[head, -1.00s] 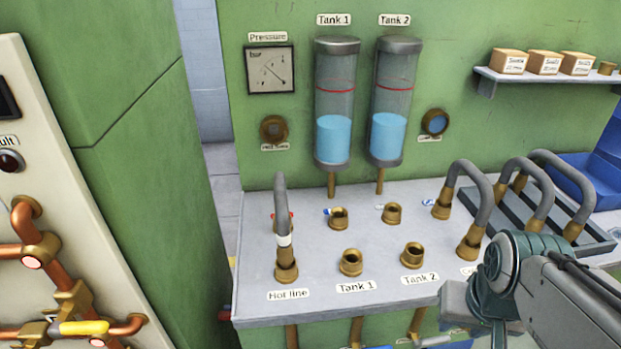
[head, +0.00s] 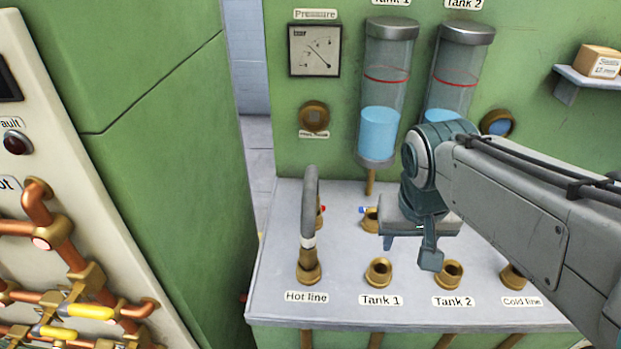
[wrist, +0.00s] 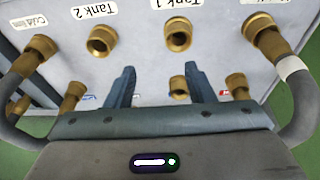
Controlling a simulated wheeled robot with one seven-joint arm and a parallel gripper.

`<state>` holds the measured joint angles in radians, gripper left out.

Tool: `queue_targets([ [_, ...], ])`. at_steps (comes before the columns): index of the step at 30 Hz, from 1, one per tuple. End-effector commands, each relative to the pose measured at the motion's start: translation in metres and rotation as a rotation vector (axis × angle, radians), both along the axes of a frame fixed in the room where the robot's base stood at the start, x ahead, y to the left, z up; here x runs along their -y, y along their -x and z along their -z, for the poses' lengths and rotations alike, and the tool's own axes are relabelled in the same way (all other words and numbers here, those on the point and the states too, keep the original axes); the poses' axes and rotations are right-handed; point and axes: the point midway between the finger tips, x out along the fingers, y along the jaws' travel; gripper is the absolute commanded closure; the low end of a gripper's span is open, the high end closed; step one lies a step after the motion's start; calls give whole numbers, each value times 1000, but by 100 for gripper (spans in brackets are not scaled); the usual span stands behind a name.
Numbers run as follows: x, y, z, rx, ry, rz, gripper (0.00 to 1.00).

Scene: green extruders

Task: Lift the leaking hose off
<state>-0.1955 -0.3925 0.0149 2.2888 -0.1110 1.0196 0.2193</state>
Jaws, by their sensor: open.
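A grey arched hose (head: 309,210) with a white band stands on the brass Hot line fitting (head: 308,268), its far end on a fitting behind. The wrist view shows this hose (wrist: 303,100) at the right. Another grey hose (wrist: 15,115) arches from the Cold line fitting at the left of the wrist view; in the head view my arm hides it. No leak can be made out on either. My gripper (head: 410,250) is open and empty above the bench, right of the Hot line hose. In the wrist view its fingers (wrist: 158,82) point at the Tank fittings, between the two hoses.
Bare brass fittings for Tank 1 (head: 379,272) and Tank 2 (head: 448,275) stand on the grey bench (head: 277,285). Two glass tanks stand behind; my arm partly covers the right one. A green cabinet (head: 165,150) borders the left.

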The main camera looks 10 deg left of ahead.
Motion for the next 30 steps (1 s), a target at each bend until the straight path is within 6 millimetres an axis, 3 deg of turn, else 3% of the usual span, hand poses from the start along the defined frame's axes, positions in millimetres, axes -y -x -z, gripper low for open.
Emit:
queue_targets([
  [1,-21,-13,-20,6,20,-31,51],
  [6,-89,-41,-77,48,83,-66,51],
  [12,-155,-48,-127,116,122,-68,51],
  [15,-174,-47,-140,140,127,-60,51],
  [20,-185,-49,-143,154,131,-52,51],
  [30,-176,-73,-86,153,131,-50,51],
])
